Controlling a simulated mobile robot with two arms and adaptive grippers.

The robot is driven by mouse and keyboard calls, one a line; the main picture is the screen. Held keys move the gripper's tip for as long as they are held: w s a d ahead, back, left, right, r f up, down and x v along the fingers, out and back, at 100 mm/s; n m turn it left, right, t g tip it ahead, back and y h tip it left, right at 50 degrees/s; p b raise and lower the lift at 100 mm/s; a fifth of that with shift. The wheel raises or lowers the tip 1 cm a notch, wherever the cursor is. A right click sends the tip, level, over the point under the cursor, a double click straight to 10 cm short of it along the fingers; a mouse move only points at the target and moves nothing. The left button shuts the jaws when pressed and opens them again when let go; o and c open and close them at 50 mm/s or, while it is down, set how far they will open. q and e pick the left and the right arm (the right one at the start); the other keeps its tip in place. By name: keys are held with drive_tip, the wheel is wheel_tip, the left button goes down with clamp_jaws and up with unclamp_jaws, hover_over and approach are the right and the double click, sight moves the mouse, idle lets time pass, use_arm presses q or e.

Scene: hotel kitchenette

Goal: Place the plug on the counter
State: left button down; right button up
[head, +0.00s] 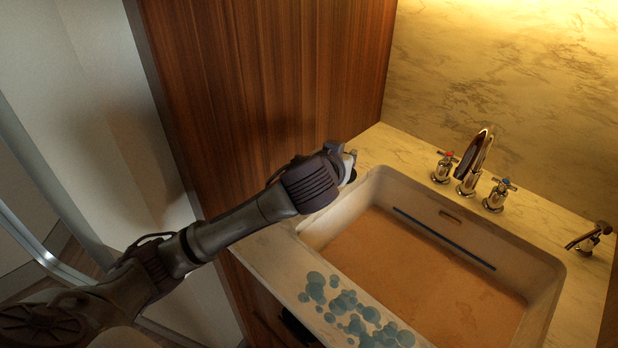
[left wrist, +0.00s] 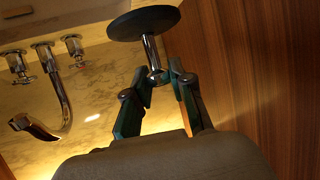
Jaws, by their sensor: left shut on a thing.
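The plug (left wrist: 143,23) shows in the left wrist view as a dark round disc on a shiny metal stem. My left gripper (left wrist: 161,75) is shut on the stem, with the disc beyond the fingertips. In the head view my left gripper (head: 347,163) is over the counter (head: 383,143) at the sink's back left corner, beside the wood panel. A small dark part of the plug (head: 352,176) shows under the fingers there; the rest is hidden. I cannot tell whether it touches the counter. My right gripper is in neither view.
The sink (head: 430,270) has a brownish bottom and a dark blue strip along its back side. The chrome faucet (head: 474,165) stands behind it between two handles. Teal round spots (head: 350,310) cover part of the front rim. A wood panel (head: 270,80) bounds the counter's left.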

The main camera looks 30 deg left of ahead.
use_arm(q)
drive_tip(key=a+f, duration=0.1)
drive_tip(key=a, duration=0.2)
drive_tip(key=w+a+f+p, duration=0.1)
drive_tip(key=a+f, duration=0.1)
drive_tip(key=a, duration=0.1)
drive_tip(key=a+f, duration=0.2)
drive_tip(key=a, duration=0.1)
drive_tip(key=shift+w+f, duration=0.15)
drive_tip(key=shift+w, duration=0.15)
drive_tip(key=shift+f, duration=0.35)
wheel_tip(320, 180, down, 3)
drive_tip(key=shift+f+p, duration=0.1)
drive_tip(key=shift+p, duration=0.3)
drive_tip(key=shift+f, duration=0.1)
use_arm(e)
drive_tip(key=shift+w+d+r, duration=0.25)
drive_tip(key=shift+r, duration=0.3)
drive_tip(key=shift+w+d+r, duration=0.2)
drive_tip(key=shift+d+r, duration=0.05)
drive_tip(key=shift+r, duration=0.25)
use_arm(q)
drive_tip(key=shift+f, duration=0.2)
drive_tip(key=c, duration=1)
unclamp_jaws()
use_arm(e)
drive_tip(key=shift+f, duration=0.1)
